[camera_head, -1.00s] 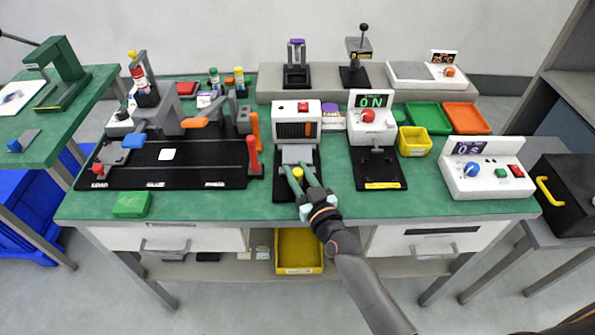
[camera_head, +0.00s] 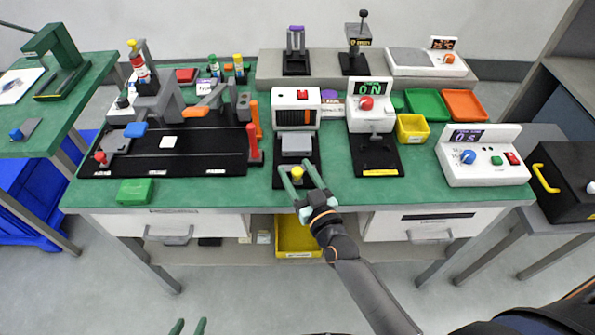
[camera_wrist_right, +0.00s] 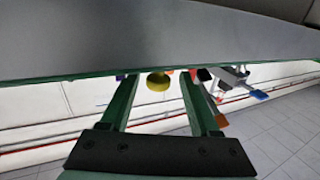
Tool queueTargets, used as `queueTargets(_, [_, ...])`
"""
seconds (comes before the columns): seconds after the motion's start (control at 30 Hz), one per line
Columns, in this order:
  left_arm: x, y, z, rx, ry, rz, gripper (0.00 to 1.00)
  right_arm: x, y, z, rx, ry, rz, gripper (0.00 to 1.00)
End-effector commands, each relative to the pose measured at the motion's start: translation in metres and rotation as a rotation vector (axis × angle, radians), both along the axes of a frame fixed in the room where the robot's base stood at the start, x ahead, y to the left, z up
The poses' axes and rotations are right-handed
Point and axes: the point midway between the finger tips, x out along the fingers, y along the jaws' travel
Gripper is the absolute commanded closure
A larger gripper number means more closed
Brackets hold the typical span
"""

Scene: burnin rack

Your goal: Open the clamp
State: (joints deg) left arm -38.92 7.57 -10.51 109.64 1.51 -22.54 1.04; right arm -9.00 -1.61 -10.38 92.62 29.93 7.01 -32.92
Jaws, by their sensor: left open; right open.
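A fixture with a black base (camera_head: 282,180) stands at the front middle of the bench, below a white machine. It has a grey plate (camera_head: 296,144) and a yellow knob (camera_head: 297,172); it looks like the clamp, though I cannot be sure. My right gripper (camera_head: 298,168) is open, its green fingers on either side of the knob. In the right wrist view the yellow knob (camera_wrist_right: 159,81) shows between the spread fingers, with a gap on each side. My left gripper (camera_head: 187,326) is open at the bottom edge, well in front of the bench; only its fingertips show.
A white machine (camera_head: 296,95) with a red button stands behind the fixture. To the left are a black track (camera_head: 190,163) and a red upright handle (camera_head: 254,143). To the right is a station with an "ON" display (camera_head: 372,88). Green bench top is free at the front right.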

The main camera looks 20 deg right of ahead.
Motion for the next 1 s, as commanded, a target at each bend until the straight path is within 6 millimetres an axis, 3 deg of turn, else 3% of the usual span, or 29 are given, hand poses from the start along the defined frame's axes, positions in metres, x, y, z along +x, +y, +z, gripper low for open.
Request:
queueTargets(0.27, [0.000, 0.000, 0.000, -0.001, 0.001, 0.001, 0.50, -0.008, -0.001, 0.000, 0.000, 0.001, -0.001, 0.37])
queueTargets(0.7, [0.000, 0.000, 0.001, -0.001, 0.001, 0.000, 0.50, -0.088, -0.010, -0.001, -0.001, 0.004, 0.001, 0.37])
queueTargets(1.0, [0.000, -0.001, 0.001, -0.001, 0.001, 0.000, 0.50, -0.121, -0.014, -0.001, 0.000, 0.002, 0.000, 0.37])
